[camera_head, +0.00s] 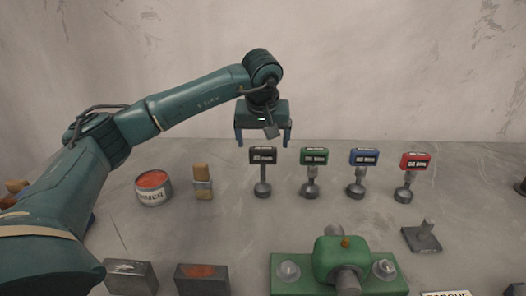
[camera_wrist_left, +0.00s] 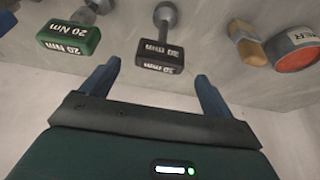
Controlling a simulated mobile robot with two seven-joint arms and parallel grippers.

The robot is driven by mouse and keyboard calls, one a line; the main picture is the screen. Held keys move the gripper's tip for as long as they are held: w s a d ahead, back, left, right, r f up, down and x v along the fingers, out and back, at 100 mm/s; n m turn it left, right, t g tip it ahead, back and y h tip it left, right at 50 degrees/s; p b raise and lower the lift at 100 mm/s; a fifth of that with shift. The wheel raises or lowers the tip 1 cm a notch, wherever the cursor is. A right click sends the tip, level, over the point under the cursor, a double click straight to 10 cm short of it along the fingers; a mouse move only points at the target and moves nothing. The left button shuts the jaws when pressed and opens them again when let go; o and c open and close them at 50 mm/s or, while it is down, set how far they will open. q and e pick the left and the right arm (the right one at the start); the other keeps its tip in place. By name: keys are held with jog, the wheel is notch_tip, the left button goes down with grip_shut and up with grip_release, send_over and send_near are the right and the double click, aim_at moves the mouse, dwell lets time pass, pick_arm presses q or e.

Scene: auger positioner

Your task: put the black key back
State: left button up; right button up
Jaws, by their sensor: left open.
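The black key (camera_head: 263,156) stands upright on the grey table, at the left end of a row of similar keys. Its dark labelled head also shows in the left wrist view (camera_wrist_left: 159,57), with the grey shaft and round foot beyond it. My left gripper (camera_head: 263,140) is open and empty, pointing down just above the black key's head. In the left wrist view my left gripper (camera_wrist_left: 158,72) has its fingers spread wide, and the key's head lies a little past the tips, apart from them. My right gripper is not in view.
Green (camera_head: 314,156), blue (camera_head: 364,157) and red (camera_head: 416,161) keys stand to the right. A brush-like block (camera_head: 202,183) and a tin (camera_head: 153,189) are left. In front are a green fixture (camera_head: 340,262), grey blocks (camera_head: 203,280) and a plate with a post (camera_head: 421,238).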

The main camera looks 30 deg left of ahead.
pick_arm(q)
jog(key=v, duration=0.5)
jog(key=shift+r, duration=0.15)
